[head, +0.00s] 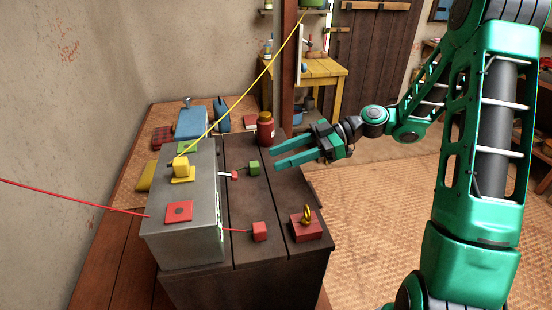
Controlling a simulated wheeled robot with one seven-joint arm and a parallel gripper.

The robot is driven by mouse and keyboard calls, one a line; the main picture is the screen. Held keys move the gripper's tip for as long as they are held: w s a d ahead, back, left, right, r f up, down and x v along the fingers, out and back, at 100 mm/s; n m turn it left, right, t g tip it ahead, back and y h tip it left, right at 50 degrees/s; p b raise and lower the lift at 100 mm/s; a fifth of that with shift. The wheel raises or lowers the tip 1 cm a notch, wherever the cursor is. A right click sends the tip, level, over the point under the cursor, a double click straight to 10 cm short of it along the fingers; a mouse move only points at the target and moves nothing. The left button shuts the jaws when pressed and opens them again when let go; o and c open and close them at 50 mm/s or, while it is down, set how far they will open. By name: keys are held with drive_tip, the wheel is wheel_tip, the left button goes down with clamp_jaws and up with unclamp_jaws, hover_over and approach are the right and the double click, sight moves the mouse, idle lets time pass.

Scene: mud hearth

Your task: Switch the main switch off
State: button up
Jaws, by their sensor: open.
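A grey metal box (160,236) stands on the dark wooden chest. Its top carries a yellow block (181,168) joined to a yellow line, a red square plate (179,212) and a green plate (187,147). A short pale lever with a red tip (234,176) sticks out to the right from the box's side; it may be the main switch, but I cannot tell its setting. My gripper (276,155) is open and empty, its green fingers pointing left over the chest, apart from the lever and to its right.
A green block (253,168), a red block (259,231) and a red box with a gold ring (306,226) sit on the chest (270,193). A red jar (265,129) stands at its back. A yellow table (318,70) is behind. Woven floor is open at right.

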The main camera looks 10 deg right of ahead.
sight(235, 173)
drive_tip(key=shift+a+r, duration=0.1)
drive_tip(key=shift+h, duration=0.5)
drive_tip(key=x, duration=0.4)
drive_tip(key=r+x, duration=0.1)
drive_tip(key=x, duration=0.6)
drive_tip(key=shift+s+a+r, duration=0.15)
drive_tip(key=shift+s+a, duration=0.05)
drive_tip(key=shift+a, duration=0.45)
clamp_jaws()
